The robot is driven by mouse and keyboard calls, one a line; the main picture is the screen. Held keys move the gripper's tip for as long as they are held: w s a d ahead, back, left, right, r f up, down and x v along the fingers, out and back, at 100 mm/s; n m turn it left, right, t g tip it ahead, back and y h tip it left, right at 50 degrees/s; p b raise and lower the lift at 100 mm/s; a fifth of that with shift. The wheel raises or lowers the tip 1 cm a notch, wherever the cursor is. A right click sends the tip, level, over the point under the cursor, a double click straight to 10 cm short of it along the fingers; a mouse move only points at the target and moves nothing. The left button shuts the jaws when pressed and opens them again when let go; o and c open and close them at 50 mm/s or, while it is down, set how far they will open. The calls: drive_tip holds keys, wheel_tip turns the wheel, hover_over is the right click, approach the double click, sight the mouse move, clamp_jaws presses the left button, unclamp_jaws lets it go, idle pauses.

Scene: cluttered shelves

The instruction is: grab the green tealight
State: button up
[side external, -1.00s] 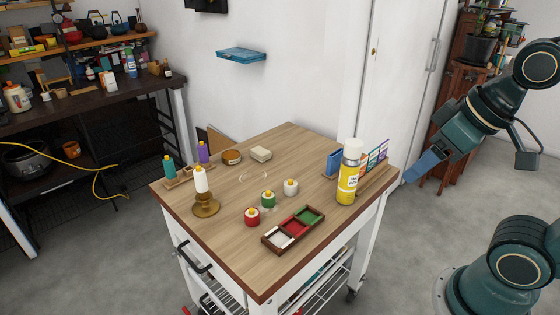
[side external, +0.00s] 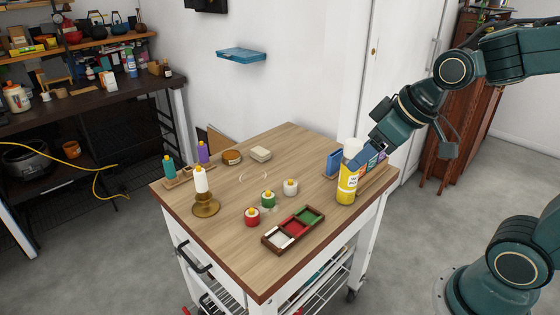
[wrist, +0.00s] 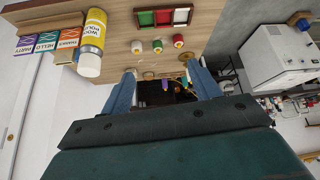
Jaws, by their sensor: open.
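The green tealight (side external: 268,199) stands on the wooden cart top (side external: 225,185), between a red tealight (side external: 252,216) and a white tealight (side external: 290,187). In the wrist view the green tealight (wrist: 158,46) shows just beyond the fingertips, near the middle. My gripper (side external: 358,160) is over the right side of the cart, by the top of the yellow wood polish bottle (side external: 347,184), well away from the tealight. In the wrist view my gripper (wrist: 161,70) has its two blue fingers spread, with nothing held between them.
A sorting tray (side external: 264,240) with white, red and green compartments lies in front of the tealights. A brass candlestick (side external: 206,205) with a white candle stands left. Small cards (wrist: 46,40) stand behind the bottle.

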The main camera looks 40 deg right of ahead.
drive_tip(key=w+f+n+y, duration=0.1)
drive_tip(key=w+f, duration=0.5)
drive_tip(key=w, duration=0.4)
drive_tip(key=t, duration=0.2)
approach(268, 192)
wheel_tip(268, 192, up, 2)
drive_tip(key=s+d, duration=0.2)
drive_tip(key=shift+s+a+r+y, duration=0.1)
drive_tip(key=shift+s+r+y, duration=0.1)
drive_tip(key=shift+y, duration=0.2)
drive_tip(key=shift+f, duration=0.1)
drive_tip(key=shift+x, duration=4.25)
drive_tip(key=shift+w+a+n, duration=0.1)
drive_tip(key=shift+n, duration=0.2)
drive_tip(key=shift+x, duration=2.5)
drive_tip(key=shift+a, duration=0.1)
drive_tip(key=c, duration=1.1)
